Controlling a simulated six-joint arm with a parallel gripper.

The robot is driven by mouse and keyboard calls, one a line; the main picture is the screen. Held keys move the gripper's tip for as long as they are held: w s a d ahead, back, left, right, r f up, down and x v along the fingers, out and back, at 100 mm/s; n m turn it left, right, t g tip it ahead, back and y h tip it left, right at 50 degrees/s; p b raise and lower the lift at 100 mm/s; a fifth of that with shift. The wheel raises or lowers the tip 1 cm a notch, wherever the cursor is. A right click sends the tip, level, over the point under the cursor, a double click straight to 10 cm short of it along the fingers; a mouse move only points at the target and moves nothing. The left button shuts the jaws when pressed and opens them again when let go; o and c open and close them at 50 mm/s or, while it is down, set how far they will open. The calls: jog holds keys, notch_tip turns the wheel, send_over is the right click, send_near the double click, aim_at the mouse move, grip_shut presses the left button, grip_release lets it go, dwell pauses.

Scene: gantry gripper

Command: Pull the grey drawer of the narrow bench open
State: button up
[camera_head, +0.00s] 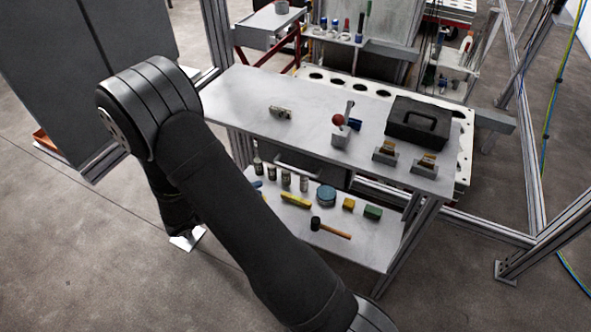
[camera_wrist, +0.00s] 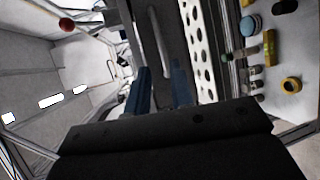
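The narrow bench (camera_head: 240,95) has a pale top and a lower shelf (camera_head: 345,248). In the wrist view, the handle (camera_wrist: 158,42) runs lengthwise along the dark grey drawer front (camera_wrist: 175,38). My gripper (camera_wrist: 160,88) has two blue fingers standing apart, with nothing seen held. The handle's near end lines up with the gap between them; I cannot tell whether it lies between the fingertips or beyond them. The gripper is hidden in the head view.
On the bench top are a black toolbox (camera_head: 418,125), a red-knobbed device (camera_head: 340,130) and small metal parts. The lower shelf holds a mallet (camera_head: 330,228), a blue round tin (camera_head: 326,196) and several small items. Frame posts (camera_head: 540,245) stand at right.

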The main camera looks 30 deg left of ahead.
aim_at(294, 171)
jog(key=shift+n+t+y, duration=0.5)
jog(key=shift+t, duration=0.1)
jog(key=x, duration=1.6)
jog(key=shift+f, duration=0.35)
jog(key=shift+a, duration=0.1)
grip_shut()
